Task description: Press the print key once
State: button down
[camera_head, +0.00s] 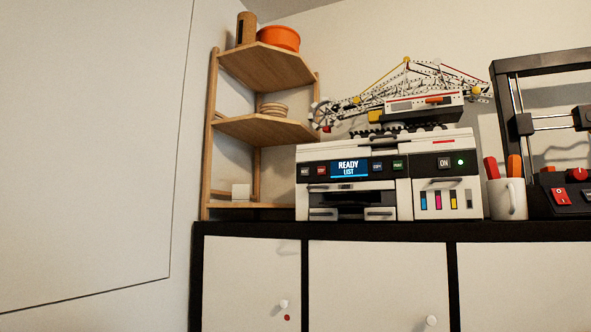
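A white and black printer (353,190) stands on top of a cabinet. Its small screen (348,168) reads "READY LIST". Small keys flank the screen: a dark key (305,171) and a red key (322,170) on the left, a blue key (377,166) and a green key (397,165) on the right. Their labels are too small to read surely, so I cannot tell which is the print key. An "ON" key (444,162) sits farther right beside a lit green light (460,162). My gripper is not in view.
A toy crane model (420,100) rests on the printer. A mug (508,199) and a black-framed machine (545,66) stand at right. A wooden corner shelf (262,128) stands at left. The cabinet (375,270) has white doors with knobs. The space before the printer looks clear.

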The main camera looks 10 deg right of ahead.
aim_at(397, 165)
jog(key=i+z, duration=0.1)
jog(key=z, duration=0.3)
jog(key=j+z, duration=0.15)
jog(key=z, duration=0.3)
jog(key=i+j+z, duration=0.1)
jog(key=z, duration=0.3)
jog(key=j+z, duration=0.15)
jog(key=z, duration=0.25)
jog(key=i+j, duration=0.05)
